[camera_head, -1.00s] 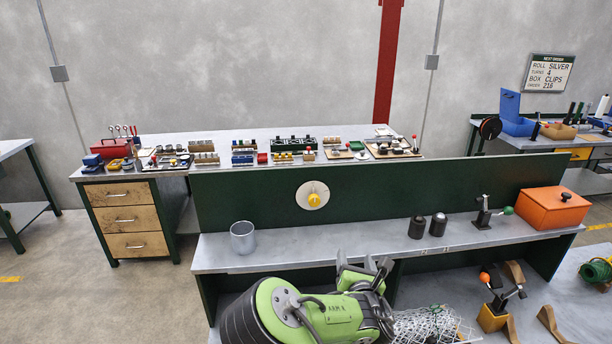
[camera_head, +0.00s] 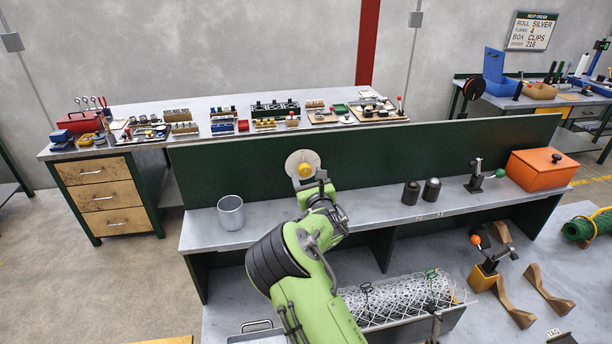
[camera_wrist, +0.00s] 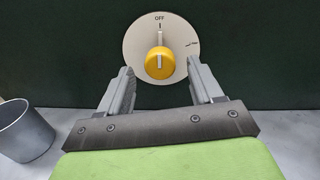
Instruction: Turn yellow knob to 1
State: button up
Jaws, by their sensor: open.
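The yellow knob (camera_wrist: 160,63) sits in the middle of a round pale dial plate (camera_wrist: 138,43) on a dark green upright panel. Its white pointer line stands vertical, toward the OFF label at the top. A small mark with writing too small to read lies at the dial's upper right. In the head view the knob (camera_head: 305,169) shows just above my gripper (camera_head: 312,187). In the wrist view my gripper (camera_wrist: 162,88) is open and empty, its fingers below and to either side of the knob, apparently not touching it.
A grey metal cup (camera_head: 231,212) stands on the shelf left of the dial. Two dark cylinders (camera_head: 411,193), a small lever device with a green knob (camera_head: 476,179) and an orange box (camera_head: 541,174) stand to the right. The shelf between cup and cylinders is mostly clear.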

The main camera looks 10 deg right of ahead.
jog(key=shift+w, duration=1.25)
jog(key=shift+s+r, duration=0.1)
jog(key=shift+c, duration=0.6)
jog(key=c, duration=0.9)
jog(key=shift+c, duration=0.2)
jog(key=shift+m, duration=0.3)
jog(key=m+b, duration=0.1)
jog(key=m, duration=0.1)
jog(key=m+b, duration=0.3)
jog(key=m, duration=0.1)
jog(key=shift+f, duration=0.25)
jog(key=m+b, duration=0.5)
jog(key=shift+m+b, duration=0.95)
jog(key=shift+m, duration=0.25)
jog(key=shift+r, duration=0.1)
